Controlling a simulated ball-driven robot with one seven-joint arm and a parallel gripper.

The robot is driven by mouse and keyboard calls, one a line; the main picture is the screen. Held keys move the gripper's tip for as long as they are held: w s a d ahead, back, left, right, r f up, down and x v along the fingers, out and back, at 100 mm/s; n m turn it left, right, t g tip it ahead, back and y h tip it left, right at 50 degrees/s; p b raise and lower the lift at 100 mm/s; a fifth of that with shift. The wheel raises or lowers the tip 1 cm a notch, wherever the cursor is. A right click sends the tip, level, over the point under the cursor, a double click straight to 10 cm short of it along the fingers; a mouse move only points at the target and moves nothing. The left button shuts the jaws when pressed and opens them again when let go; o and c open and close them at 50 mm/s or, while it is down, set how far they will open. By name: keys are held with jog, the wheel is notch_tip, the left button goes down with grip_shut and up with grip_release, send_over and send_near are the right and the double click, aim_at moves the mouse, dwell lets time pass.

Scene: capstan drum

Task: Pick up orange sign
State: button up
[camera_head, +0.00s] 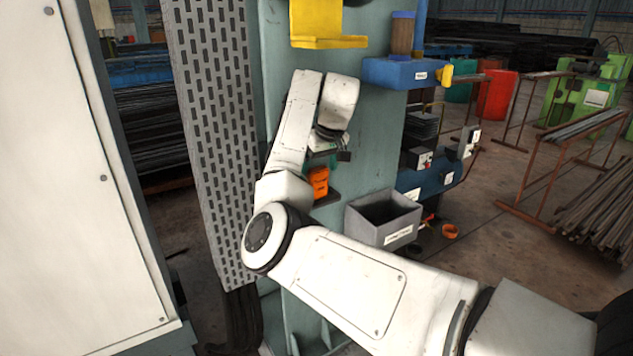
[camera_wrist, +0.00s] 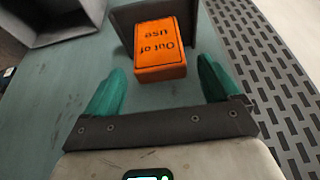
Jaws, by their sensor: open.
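The orange sign (camera_wrist: 160,45) is a small orange block with dark "Out of use" lettering, upside down in the wrist view. It sits on a small dark shelf (camera_wrist: 193,12) fixed to the green-grey panel. My gripper (camera_wrist: 163,88) is open, with one green finger to the left and one to the right, just short of the sign. The sign is between the line of the fingers but not touched. In the head view, the sign (camera_head: 318,182) shows below my gripper (camera_head: 330,160), partly hidden by my arm. The fingertips are hard to make out there.
A grey open bin (camera_head: 383,217) is mounted right of the sign. A perforated metal sheet (camera_head: 212,120) stands to the left. A yellow bracket (camera_head: 328,25) and a blue bracket (camera_head: 405,73) stick out higher up.

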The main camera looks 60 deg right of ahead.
aim_at(317, 183)
jog(key=shift+p+x, duration=0.35)
jog(key=shift+x, duration=1.5)
jog(key=shift+a, duration=0.1)
jog(key=shift+c, duration=0.4)
jog(key=c, duration=1)
jog(key=shift+r, duration=0.15)
